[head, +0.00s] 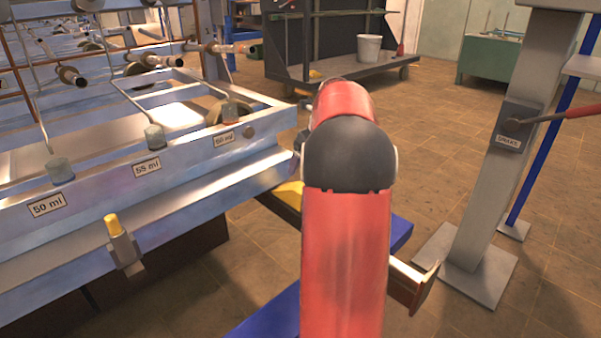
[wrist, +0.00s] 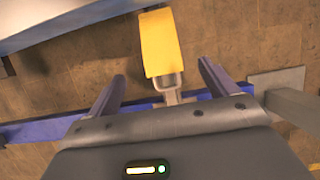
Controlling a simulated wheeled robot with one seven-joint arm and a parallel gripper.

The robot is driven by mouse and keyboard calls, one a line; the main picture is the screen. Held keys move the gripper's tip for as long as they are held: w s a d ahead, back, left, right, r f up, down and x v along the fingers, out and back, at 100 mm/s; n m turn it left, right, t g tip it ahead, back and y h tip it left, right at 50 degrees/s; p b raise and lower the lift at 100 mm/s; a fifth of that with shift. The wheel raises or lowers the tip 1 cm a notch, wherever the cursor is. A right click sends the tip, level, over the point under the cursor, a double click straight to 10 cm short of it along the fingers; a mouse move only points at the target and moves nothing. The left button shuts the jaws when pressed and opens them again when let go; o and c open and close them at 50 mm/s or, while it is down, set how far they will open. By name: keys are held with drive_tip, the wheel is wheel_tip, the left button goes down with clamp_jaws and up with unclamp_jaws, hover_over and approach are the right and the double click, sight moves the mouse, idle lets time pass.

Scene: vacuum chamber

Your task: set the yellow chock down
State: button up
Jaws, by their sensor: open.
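The yellow chock (wrist: 160,45) lies ahead of my gripper (wrist: 162,72) in the wrist view, with a grey metal handle on its near end pointing towards the palm. The two fingers are spread wide, one on each side of the handle end, with visible gaps; neither touches the chock. In the head view a small part of the yellow chock (head: 290,189) shows left of my red arm, beside the metal frame. My arm hides the rest of it and the gripper there. What bears the chock is not clear.
A long metal frame (head: 150,190) with labelled positions fills the left. A grey post (head: 495,170) with a red-handled brake lever stands at the right on a floor plate. A dark shelf rack (head: 335,60) with a white bucket (head: 369,48) is behind. Tiled floor is open between.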

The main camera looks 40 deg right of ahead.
drive_tip(key=shift+a+r, duration=0.2)
drive_tip(key=shift+r, duration=0.05)
drive_tip(key=s+a+r+n, duration=0.2)
drive_tip(key=s+a+n, duration=0.2)
drive_tip(key=a+n, duration=0.55)
drive_tip(key=s+a+r+n, duration=0.2)
drive_tip(key=s+a+n, duration=0.3)
drive_tip(key=a, duration=0.7)
drive_tip(key=s+a+f+n, duration=0.3)
drive_tip(key=s+a+n, duration=0.3)
drive_tip(key=n, duration=0.4)
drive_tip(key=s+a+f+n+t, duration=0.1)
drive_tip(key=s+a+f+n, duration=0.2)
drive_tip(key=s+a+n, duration=0.3)
drive_tip(key=s+n, duration=0.2)
drive_tip(key=n, duration=0.2)
drive_tip(key=shift+s+a, duration=0.35)
drive_tip(key=shift+s, duration=0.05)
drive_tip(key=shift+n, duration=0.25)
wheel_tip(320, 180, up, 7)
drive_tip(key=p, duration=0.7)
